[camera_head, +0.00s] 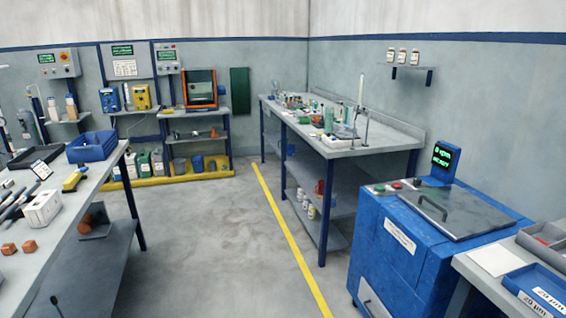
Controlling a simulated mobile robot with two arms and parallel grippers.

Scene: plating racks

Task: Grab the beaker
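No beaker can be made out for certain. Several small bottles and pieces of glassware (328,120) are crowded on the far workbench (370,143) along the right wall, too small to tell apart. A tall clear cylinder or tube stands near that bench's front right end. Neither of my grippers is in view.
A left table (95,185) holds a blue crate (92,146) and small items. Between them, the grey floor (215,250) with a yellow line is clear.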

